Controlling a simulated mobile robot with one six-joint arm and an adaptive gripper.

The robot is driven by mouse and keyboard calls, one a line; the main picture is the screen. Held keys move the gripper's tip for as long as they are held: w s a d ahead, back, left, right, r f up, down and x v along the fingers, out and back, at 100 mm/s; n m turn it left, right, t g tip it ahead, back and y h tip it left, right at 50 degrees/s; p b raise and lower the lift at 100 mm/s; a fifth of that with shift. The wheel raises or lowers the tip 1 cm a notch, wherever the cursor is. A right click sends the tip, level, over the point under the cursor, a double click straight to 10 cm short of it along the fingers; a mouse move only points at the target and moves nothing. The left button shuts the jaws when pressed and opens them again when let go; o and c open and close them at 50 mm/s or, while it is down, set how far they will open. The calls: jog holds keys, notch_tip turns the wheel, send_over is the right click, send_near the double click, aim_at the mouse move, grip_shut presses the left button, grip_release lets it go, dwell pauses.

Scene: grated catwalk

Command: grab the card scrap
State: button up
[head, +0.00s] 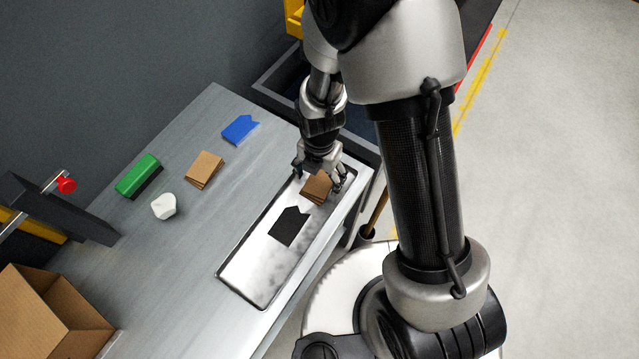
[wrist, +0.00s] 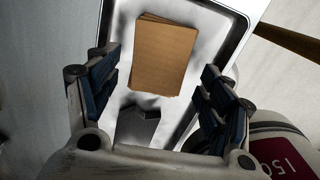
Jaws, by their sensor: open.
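A brown card scrap (head: 317,187), which looks like a small stack of card, lies in the shallow metal tray (head: 249,276) near its far end. It also shows in the wrist view (wrist: 165,55), flat on the bright tray floor. My gripper (head: 319,179) is over it, fingers pointing down and spread, with nothing held. In the wrist view the open gripper (wrist: 160,65) has a finger on either side of the card, apart from it sideways. The height gap is hard to tell. A second brown card piece (head: 204,169) lies on the table outside the tray.
A black notched piece (head: 289,226) lies in the tray close to the card. On the table (head: 190,257) are a blue notched piece (head: 240,129), a green block (head: 138,175) and a white lump (head: 163,206). An open cardboard box (head: 45,318) stands at lower left.

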aim_at(319, 184)
notch_tip(319, 184, down, 3)
jog(key=shift+w+r+b, duration=0.1)
jog(key=shift+r+b, duration=0.1)
jog(key=shift+b, duration=0.1)
jog(key=shift+c, duration=0.3)
jog(key=c, duration=0.9)
jog(key=shift+r, duration=0.1)
